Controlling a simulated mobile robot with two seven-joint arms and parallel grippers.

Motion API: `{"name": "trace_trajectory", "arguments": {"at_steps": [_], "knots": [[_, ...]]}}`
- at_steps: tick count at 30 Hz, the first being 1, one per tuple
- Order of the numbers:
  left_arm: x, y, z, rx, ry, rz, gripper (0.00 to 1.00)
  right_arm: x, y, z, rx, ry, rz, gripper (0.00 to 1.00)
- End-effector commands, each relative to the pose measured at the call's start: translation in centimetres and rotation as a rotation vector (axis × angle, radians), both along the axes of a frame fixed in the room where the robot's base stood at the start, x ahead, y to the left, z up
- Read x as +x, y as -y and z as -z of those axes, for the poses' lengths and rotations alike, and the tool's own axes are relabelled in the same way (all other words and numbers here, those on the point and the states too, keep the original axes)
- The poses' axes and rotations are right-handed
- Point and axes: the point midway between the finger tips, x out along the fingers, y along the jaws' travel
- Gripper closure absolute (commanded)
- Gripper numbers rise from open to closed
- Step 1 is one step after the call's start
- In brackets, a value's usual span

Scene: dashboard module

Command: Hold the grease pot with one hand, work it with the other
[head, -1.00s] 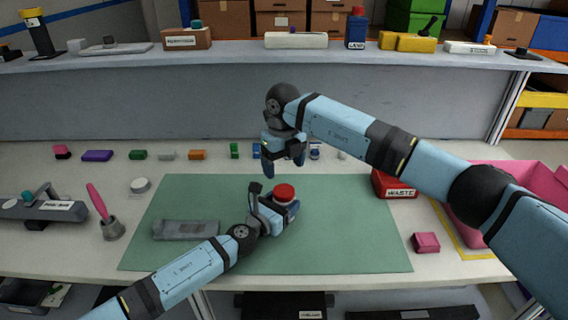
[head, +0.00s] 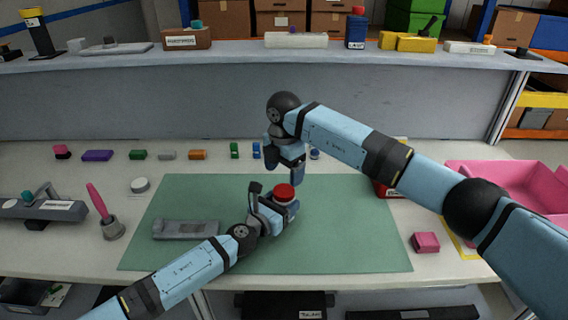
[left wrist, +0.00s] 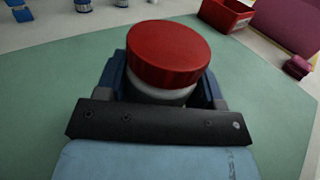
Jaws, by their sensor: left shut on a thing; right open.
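The grease pot is a pale round jar with a red lid (head: 285,192). It stands upright on the green mat (head: 350,235), and its red lid also fills the middle of the left wrist view (left wrist: 168,52). My left gripper (head: 284,204) is shut around the pale body of the pot, below the lid. My right gripper (head: 283,172) is open and empty, pointing down just above and behind the lid, apart from it in the picture. The lid is on the pot; the pot's lower part is hidden by my left gripper.
A grey module (head: 186,229) lies on the mat's left. A pink bin (head: 515,180) and a pink block (head: 426,243) are at right. Several small blocks line the back.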

Motion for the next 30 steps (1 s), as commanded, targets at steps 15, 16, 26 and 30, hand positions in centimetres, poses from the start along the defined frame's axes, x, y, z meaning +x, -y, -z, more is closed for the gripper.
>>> {"name": "trace_trajectory", "arguments": {"at_steps": [15,16,26,30], "knots": [[0.0,0.0,0.0,0.001,-0.001,0.000,1.00,0.0,0.0,6.0,0.000,-0.001,-0.002,0.20],[0.0,0.0,0.0,0.001,-0.001,0.000,1.00,0.0,0.0,6.0,0.001,-0.001,-0.002,0.20],[0.0,0.0,0.0,0.000,0.000,0.000,1.00,0.0,0.0,6.1,0.001,-0.001,-0.003,0.45],[0.0,0.0,0.0,0.000,0.000,0.000,1.00,0.0,0.0,6.0,0.001,-0.001,-0.003,0.70]]}}
